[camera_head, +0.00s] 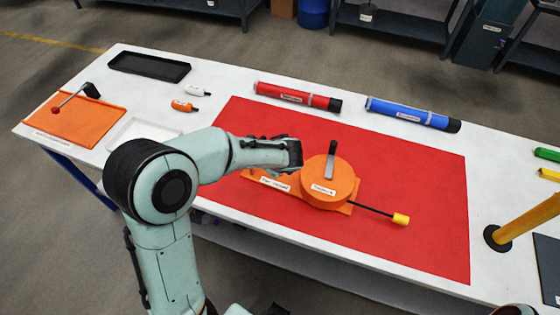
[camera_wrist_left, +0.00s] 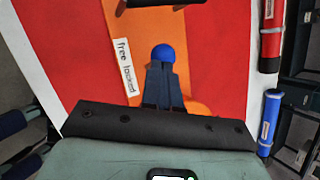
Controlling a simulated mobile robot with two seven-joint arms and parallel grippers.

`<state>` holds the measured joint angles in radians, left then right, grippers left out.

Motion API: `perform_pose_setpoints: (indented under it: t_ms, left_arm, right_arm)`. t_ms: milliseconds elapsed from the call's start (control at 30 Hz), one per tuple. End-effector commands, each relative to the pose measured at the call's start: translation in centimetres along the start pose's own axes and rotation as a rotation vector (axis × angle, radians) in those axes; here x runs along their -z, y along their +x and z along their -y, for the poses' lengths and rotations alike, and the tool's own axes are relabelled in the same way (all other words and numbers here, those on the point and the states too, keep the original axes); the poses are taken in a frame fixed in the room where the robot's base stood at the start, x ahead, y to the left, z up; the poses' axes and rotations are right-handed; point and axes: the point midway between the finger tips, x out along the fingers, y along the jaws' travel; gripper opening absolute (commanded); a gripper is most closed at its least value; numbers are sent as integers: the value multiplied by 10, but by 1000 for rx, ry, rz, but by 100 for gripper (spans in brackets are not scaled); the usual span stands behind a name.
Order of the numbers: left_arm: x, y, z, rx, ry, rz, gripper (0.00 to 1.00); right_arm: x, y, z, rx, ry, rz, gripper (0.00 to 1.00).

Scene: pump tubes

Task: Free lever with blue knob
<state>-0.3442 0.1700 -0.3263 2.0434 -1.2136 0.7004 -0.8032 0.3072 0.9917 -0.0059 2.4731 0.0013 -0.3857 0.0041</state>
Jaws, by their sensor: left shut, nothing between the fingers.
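The orange pump (camera_head: 328,186) lies on a red mat, with a grey upright handle (camera_head: 331,160) on its round top. A black rod with a yellow knob (camera_head: 400,219) sticks out to the right. In the left wrist view a blue knob (camera_wrist_left: 163,52) shows just beyond my left fingertips (camera_wrist_left: 161,68). Its lever is hidden. A white label reading "free locked" (camera_wrist_left: 124,66) lies to its left. My left gripper (camera_head: 297,153) is over the pump's left part and hides the knob in the head view. Its fingers are together and empty. Whether they touch the knob is unclear.
Red (camera_head: 297,96) and blue (camera_head: 412,114) tubes lie behind the mat. A black tray (camera_head: 149,67), two small labelled items and an orange plate with a red-knobbed lever (camera_head: 75,97) are at the left. A yellow post (camera_head: 525,221) stands at the right. The mat's right part is clear.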

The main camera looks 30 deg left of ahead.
Motion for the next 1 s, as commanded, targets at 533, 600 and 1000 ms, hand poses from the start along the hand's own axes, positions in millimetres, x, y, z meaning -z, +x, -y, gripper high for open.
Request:
perform_pose_setpoints:
  t_ms: [533, 600, 1000]
  left_arm:
    - [-7, -14, 6, 0, 0, 2, 0]
    - [-7, -14, 6, -1, 1, 2, 0]
    - [-8, -20, 11, 0, 1, 2, 0]
  right_arm:
    - [4, -13, 6, 3, -3, -8, 43]
    - [4, -13, 6, 3, -3, -7, 43]
    - [7, -19, 9, 4, -4, -12, 43]
